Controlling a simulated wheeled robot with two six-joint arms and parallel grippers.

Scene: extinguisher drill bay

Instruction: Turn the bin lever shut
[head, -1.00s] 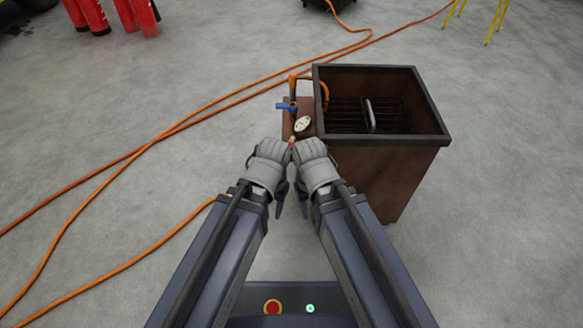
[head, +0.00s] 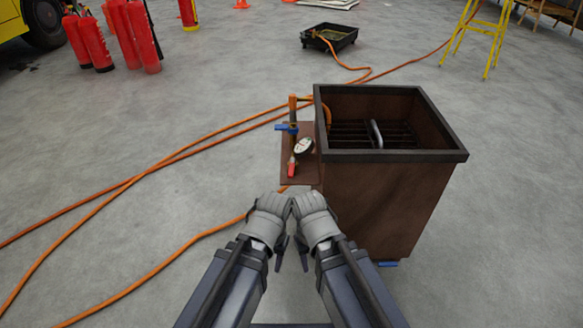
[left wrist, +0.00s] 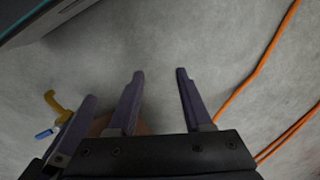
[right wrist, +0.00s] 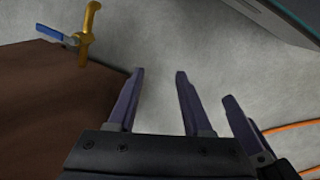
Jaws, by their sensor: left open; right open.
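The brown bin (head: 375,200) has a black rim and stands right of centre, ahead of my grippers. A blue lever (head: 388,264) shows low at its base. Another blue lever (head: 286,127) and a red lever (head: 291,169) sit at the side panel. A brass pipe with a blue handle shows in the left wrist view (left wrist: 45,134) and the right wrist view (right wrist: 56,33); I cannot tell which lever that is. My left gripper (head: 279,258) and right gripper (head: 303,258) are open, empty and close together, apart from all levers. Their inner fingertips are partly hidden.
A round gauge (head: 304,147) sits on the side panel. Orange hoses (head: 150,178) cross the floor at left. Red extinguishers (head: 115,40) stand back left, a black tray (head: 329,38) at the back, and a yellow stand (head: 470,40) back right.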

